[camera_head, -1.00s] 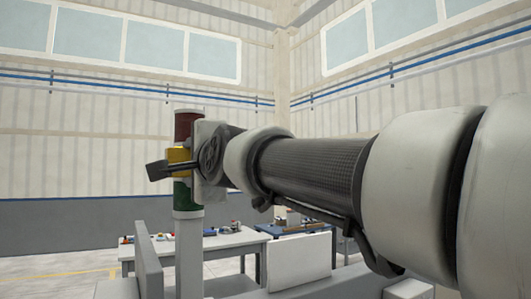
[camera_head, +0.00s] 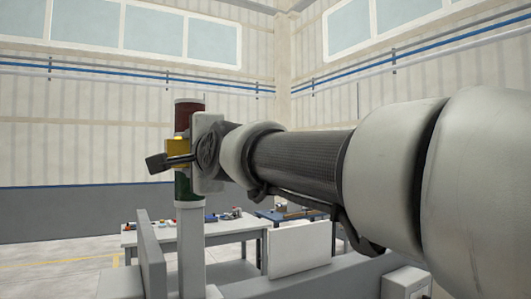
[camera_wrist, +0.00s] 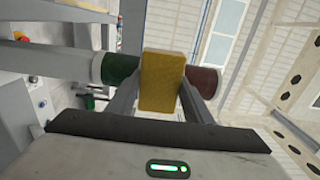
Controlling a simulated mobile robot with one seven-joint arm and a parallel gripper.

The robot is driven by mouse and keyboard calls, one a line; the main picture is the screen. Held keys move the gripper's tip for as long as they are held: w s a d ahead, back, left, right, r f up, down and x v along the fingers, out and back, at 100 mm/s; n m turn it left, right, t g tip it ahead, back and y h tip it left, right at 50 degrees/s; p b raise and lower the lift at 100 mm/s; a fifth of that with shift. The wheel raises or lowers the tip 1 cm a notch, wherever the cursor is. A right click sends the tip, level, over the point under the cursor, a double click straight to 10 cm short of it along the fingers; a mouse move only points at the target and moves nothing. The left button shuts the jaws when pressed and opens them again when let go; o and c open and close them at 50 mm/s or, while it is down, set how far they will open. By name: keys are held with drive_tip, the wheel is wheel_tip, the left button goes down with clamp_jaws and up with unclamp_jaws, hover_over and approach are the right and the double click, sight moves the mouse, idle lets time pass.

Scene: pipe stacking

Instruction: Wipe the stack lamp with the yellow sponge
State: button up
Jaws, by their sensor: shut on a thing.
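The stack lamp stands upright on a pale post (camera_head: 191,243) in the head view. Its red section (camera_head: 183,117) is at the top and its green section (camera_head: 184,188) below. The yellow sponge (camera_head: 176,153) is at the height between them and hides the middle of the lamp. My gripper (camera_head: 178,161) is at the lamp, shut on the sponge. In the wrist view my gripper (camera_wrist: 160,100) holds the sponge (camera_wrist: 162,72) between its fingers, with the green section (camera_wrist: 119,68) to the left and the red section (camera_wrist: 207,82) to the right. I cannot tell whether sponge and lamp touch.
A grey upright panel (camera_head: 152,255) stands left of the post. A workbench (camera_head: 235,228) with small items is behind, and a white panel (camera_head: 299,248) stands to the right.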

drive_tip(key=shift+p+x, duration=0.8)
drive_tip(key=shift+p, duration=0.2)
drive_tip(key=shift+f+b, duration=0.1)
drive_tip(key=shift+b, duration=0.25)
